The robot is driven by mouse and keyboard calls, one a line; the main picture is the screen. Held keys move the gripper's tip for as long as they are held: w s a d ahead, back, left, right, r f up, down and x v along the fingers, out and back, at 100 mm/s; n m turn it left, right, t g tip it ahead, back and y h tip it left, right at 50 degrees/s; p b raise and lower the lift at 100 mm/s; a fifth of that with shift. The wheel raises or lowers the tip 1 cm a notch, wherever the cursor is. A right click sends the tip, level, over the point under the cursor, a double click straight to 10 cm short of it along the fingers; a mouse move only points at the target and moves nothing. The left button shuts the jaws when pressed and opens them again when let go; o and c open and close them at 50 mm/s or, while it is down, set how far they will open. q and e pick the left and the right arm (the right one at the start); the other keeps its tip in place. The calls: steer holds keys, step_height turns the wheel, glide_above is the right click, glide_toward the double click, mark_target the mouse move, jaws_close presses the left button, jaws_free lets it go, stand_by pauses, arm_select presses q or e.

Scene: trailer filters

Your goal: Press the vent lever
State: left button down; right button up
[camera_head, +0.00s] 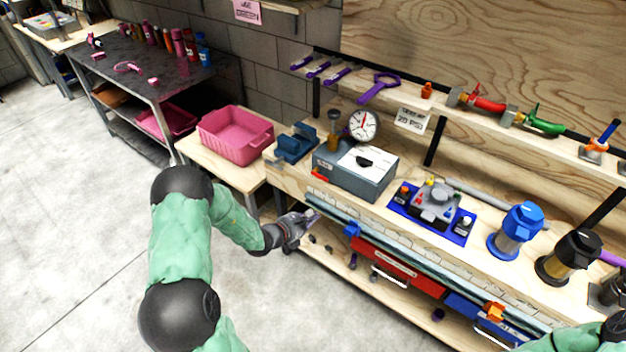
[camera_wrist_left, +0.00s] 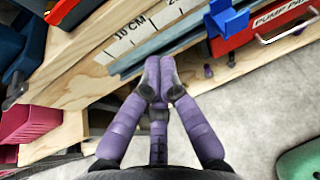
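A grey box with a round pressure gauge (camera_head: 363,125) stands on the left part of the wooden bench. A small red lever (camera_head: 320,177) sticks out at the box's lower left front corner; I take it for the vent lever. A red-orange piece also shows at the top left of the left wrist view (camera_wrist_left: 62,12). My left gripper (camera_head: 314,216) is at the bench's front edge, below and in front of the box, apart from the lever. In the left wrist view its fingertips (camera_wrist_left: 160,72) are together with nothing between them. My right gripper is out of view.
A blue vise-like block (camera_head: 294,143) stands left of the box, and a pink bin (camera_head: 235,136) beyond it. A blue tray (camera_head: 432,212) with parts and a blue-capped filter (camera_head: 516,230) stand to the right. A ruler strip (camera_wrist_left: 150,25) runs along the bench's front.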

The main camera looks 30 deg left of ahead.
mark_target(325, 187)
arm_select(q)
steer(key=shift+n+t+y, duration=0.5)
steer(key=shift+n+y, duration=0.3)
steer(key=a, duration=0.1)
steer(key=a+r, duration=0.1)
steer(key=a, duration=0.1)
steer(key=w+a, duration=0.1)
steer(key=shift+w+a+r, duration=0.1)
steer(key=shift+a+r, duration=0.15)
steer(key=shift+r, duration=0.15)
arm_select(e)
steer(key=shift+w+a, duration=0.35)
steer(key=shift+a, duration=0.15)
arm_select(q)
steer(key=b+x, duration=0.3)
steer(key=x, duration=0.6)
steer(key=shift+w+d+f, duration=0.1)
steer(key=shift+w+f, duration=0.05)
steer(key=shift+f, duration=0.05)
steer(key=shift+w+r+b, duration=0.15)
steer(key=shift+r+b, duration=0.15)
steer(key=shift+r, duration=0.3)
steer(key=shift+w+r+b, duration=0.15)
steer(key=shift+r+b, duration=0.15)
steer(key=shift+r, duration=1.15)
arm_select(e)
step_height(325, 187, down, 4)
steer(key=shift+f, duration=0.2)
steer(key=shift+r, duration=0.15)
